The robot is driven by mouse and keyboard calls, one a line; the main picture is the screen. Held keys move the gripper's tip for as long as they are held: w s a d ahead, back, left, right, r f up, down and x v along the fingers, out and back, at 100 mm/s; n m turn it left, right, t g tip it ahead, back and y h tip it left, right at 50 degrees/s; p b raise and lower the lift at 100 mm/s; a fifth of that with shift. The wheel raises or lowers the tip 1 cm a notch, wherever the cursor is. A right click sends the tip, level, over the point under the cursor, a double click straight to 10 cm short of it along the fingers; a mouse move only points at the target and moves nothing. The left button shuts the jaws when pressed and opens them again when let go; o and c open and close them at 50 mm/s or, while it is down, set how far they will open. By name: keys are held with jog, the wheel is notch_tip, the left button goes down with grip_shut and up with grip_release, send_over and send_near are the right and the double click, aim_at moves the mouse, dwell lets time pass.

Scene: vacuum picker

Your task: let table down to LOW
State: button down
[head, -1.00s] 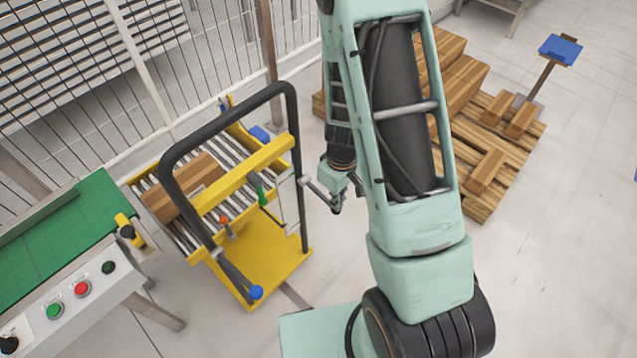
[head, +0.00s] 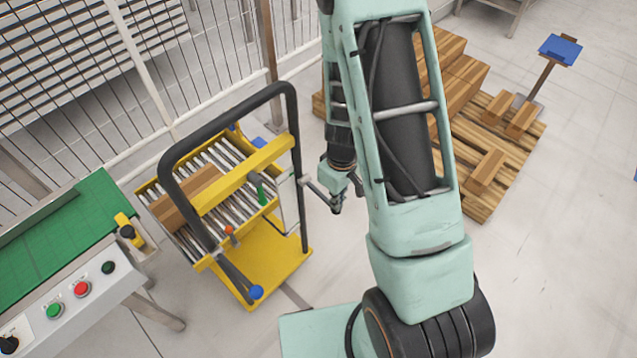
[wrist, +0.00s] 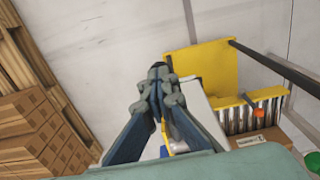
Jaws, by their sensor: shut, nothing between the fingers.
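The yellow lift table (head: 262,252) has a roller top (head: 232,160) behind a black push handle (head: 292,110). A brown carton (head: 185,197) lies on the rollers. An orange knob (head: 228,229), a green grip (head: 261,192) and a blue ball (head: 256,292) on a dark lever show on its near side. My gripper (head: 336,207) is shut and empty, just right of the handle frame and apart from the carton. In the wrist view its fingertips (wrist: 158,72) meet, with the yellow base (wrist: 205,72) and orange knob (wrist: 257,114) to the right.
A green conveyor (head: 75,225) with a button panel (head: 80,290) stands at the left. A pallet (head: 500,195) with wooden-looking boxes is at the right, near a blue-topped stand (head: 560,50). A mesh fence (head: 130,70) runs behind. Floor at the lower right is clear.

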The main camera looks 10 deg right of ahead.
jog(key=shift+a+f, duration=0.2)
jog(key=shift+f, duration=0.35)
jog(key=shift+w+r+p, duration=0.15)
jog(key=shift+r+p, duration=0.7)
jog(key=shift+r, duration=0.05)
jog(key=shift+w+r, duration=0.1)
jog(key=shift+w, duration=0.05)
jog(key=shift+r, duration=0.15)
jog(key=shift+d+r+p, duration=0.15)
jog(key=shift+r+p, duration=1.7)
jog(key=shift+r, duration=0.45)
notch_tip(320, 180, up, 6)
jog(key=p, duration=0.4)
jog(key=shift+p, duration=0.3)
